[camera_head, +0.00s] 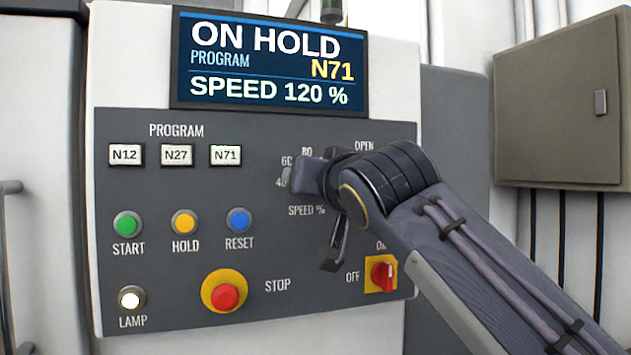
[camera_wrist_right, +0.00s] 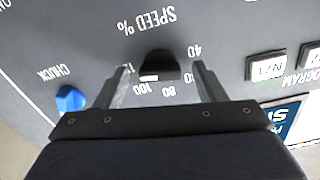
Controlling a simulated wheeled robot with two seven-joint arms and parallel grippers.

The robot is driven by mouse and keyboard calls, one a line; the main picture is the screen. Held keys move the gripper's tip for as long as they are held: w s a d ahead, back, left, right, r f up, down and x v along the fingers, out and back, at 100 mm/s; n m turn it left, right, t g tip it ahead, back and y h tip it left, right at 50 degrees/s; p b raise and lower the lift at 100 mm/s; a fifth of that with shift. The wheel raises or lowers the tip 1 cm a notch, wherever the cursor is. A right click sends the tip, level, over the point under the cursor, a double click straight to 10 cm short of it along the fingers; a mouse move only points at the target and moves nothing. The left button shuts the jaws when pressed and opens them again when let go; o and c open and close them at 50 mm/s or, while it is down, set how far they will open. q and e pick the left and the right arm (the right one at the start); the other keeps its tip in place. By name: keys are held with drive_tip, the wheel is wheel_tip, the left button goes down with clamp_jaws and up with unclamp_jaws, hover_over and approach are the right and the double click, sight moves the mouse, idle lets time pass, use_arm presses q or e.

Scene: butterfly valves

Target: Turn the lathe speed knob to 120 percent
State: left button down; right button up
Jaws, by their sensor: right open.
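The speed knob (camera_wrist_right: 158,66) is a dark round knob with a pale mark, below the SPEED % label in the right wrist view. In the head view my right arm hides it. The display (camera_head: 270,62) reads ON HOLD, PROGRAM N71 and SPEED 120 %. My right gripper (camera_wrist_right: 160,78) is open, its two fingers on either side of the knob with gaps showing between them and it. In the head view my right wrist (camera_head: 315,178) covers the speed dial, leaving only some scale numbers visible. My left gripper is not in view.
The panel (camera_head: 255,265) also has N12, N27 and N71 buttons, green START (camera_head: 127,223), yellow HOLD, blue RESET, a red STOP button (camera_head: 226,297) and a red OFF/ON switch (camera_head: 382,274). A blue CHUCK knob (camera_wrist_right: 69,98) lies near the gripper.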

drive_tip(key=b+v, duration=0.1)
drive_tip(key=v, duration=0.7)
drive_tip(key=shift+b, duration=0.3)
drive_tip(key=s+d+f+g+h, duration=0.1)
drive_tip(key=d+f+g, duration=0.1)
drive_tip(key=d+f, duration=0.55)
drive_tip(key=s+d+f+g+h, duration=0.15)
drive_tip(key=d+f, duration=0.25)
drive_tip(key=f, duration=0.7)
drive_tip(key=s+d+f+g, duration=0.1)
drive_tip(key=d+f+g, duration=0.2)
drive_tip(key=d+f, duration=0.5)
drive_tip(key=s+a+f+m+g, duration=0.1)
drive_tip(key=s+f+m+g, duration=0.1)
drive_tip(key=s+f, duration=0.9)
drive_tip(key=s+f+m+g, duration=0.1)
drive_tip(key=s+f+g, duration=0.2)
drive_tip(key=s+f, duration=0.75)
drive_tip(key=w+r+p, duration=0.3)
drive_tip(key=r+p, duration=1.3)
drive_tip(key=p, duration=0.5)
drive_tip(key=shift+a+r+y, duration=0.3)
drive_tip(key=shift+y, duration=0.05)
